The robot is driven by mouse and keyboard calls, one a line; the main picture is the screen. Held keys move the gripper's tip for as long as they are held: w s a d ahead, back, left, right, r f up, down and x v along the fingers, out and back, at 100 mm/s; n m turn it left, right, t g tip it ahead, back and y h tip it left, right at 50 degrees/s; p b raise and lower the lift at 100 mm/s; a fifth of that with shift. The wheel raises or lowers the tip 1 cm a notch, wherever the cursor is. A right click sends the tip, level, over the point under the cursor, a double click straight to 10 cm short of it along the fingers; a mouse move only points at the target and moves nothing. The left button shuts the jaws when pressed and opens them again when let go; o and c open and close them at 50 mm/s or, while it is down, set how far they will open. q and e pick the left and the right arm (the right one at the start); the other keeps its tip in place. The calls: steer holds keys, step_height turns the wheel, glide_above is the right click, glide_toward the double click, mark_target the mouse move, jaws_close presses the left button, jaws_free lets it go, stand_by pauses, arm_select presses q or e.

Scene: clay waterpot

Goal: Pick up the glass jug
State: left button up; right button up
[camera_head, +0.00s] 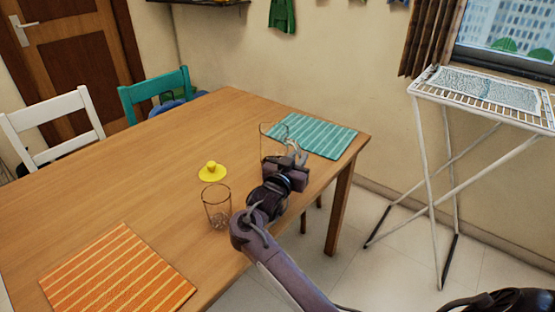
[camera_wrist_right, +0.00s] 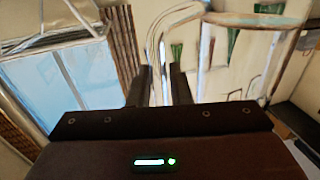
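The clear glass jug (camera_head: 266,136) stands near the table's far right edge, beside the teal striped mat; my gripper partly hides it. In the right wrist view its rim (camera_wrist_right: 255,20) and curved handle (camera_wrist_right: 154,48) are at the upper middle. My right gripper (camera_head: 293,157) is at the jug's handle side. In the wrist view the handle runs down between the two fingers (camera_wrist_right: 161,78), which are apart with a gap beside the handle. My left gripper is in neither view.
A clear drinking glass (camera_head: 217,206) and a yellow lid with a knob (camera_head: 212,171) stand on the wooden table (camera_head: 130,180), near my right arm. A teal mat (camera_head: 318,136) and an orange mat (camera_head: 118,273) lie on it. A drying rack (camera_head: 440,165) stands at right.

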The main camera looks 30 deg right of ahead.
jaws_close()
stand_by(1.0)
steer(key=shift+r, duration=0.1)
steer(key=shift+r, duration=0.25)
